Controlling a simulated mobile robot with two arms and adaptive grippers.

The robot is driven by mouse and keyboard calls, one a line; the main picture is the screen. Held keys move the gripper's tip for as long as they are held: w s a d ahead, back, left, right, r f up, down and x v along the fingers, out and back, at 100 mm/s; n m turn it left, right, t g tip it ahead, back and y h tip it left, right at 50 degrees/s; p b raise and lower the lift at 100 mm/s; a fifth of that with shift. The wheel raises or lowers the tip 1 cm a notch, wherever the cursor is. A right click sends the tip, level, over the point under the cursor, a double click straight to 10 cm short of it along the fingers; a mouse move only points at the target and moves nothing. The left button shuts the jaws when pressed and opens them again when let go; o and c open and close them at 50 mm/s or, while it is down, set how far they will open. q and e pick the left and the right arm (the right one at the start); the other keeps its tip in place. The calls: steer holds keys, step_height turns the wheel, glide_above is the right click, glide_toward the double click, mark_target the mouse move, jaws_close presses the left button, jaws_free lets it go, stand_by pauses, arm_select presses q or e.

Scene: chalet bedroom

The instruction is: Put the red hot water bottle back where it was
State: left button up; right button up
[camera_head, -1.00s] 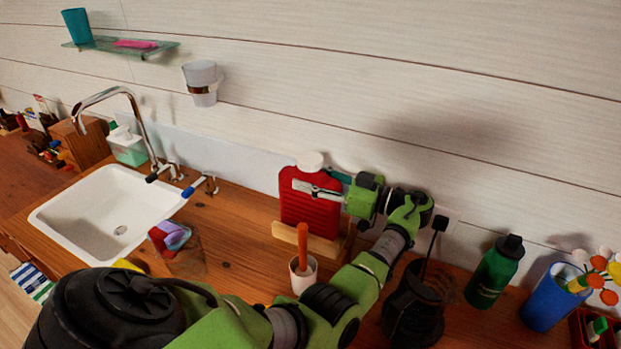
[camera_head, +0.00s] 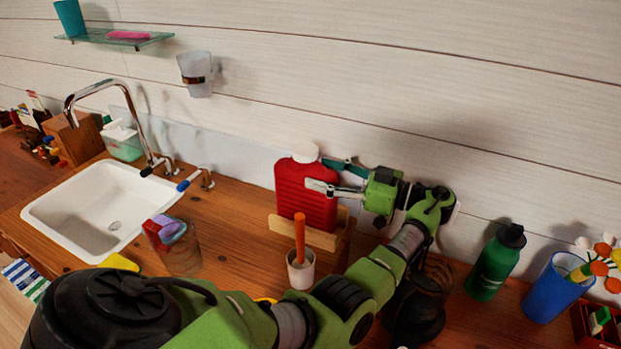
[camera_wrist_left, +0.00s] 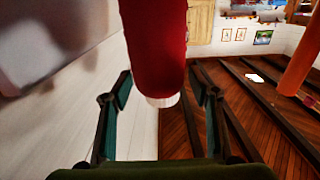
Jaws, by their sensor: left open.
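The red hot water bottle (camera_head: 300,196) with a white cap stands upright in a low wooden holder (camera_head: 285,230) against the wall, right of the sink. My left gripper (camera_head: 332,175) is open at the bottle's right upper side. One finger is in front of the bottle and the other is near its back edge. In the left wrist view the bottle (camera_wrist_left: 155,45) shows between and beyond the spread fingers (camera_wrist_left: 160,100), with no finger visibly pressing on it. My right gripper is not in view.
A white cup with an orange handle (camera_head: 301,272) stands in front of the holder. A glass with colourful items (camera_head: 182,255) is to its left, near the sink (camera_head: 95,205). A green bottle (camera_head: 497,262) and blue cup (camera_head: 551,290) stand to the right.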

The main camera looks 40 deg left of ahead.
arm_select(q)
steer(key=b+v, duration=0.3)
steer(key=v, duration=0.4)
steer(key=shift+w+d+f, duration=0.1)
steer(key=shift+d, duration=0.1)
steer(key=shift+b+v, duration=0.55)
steer(key=shift+v, duration=0.2)
steer(key=shift+w+d, duration=0.1)
steer(key=shift+d, duration=0.15)
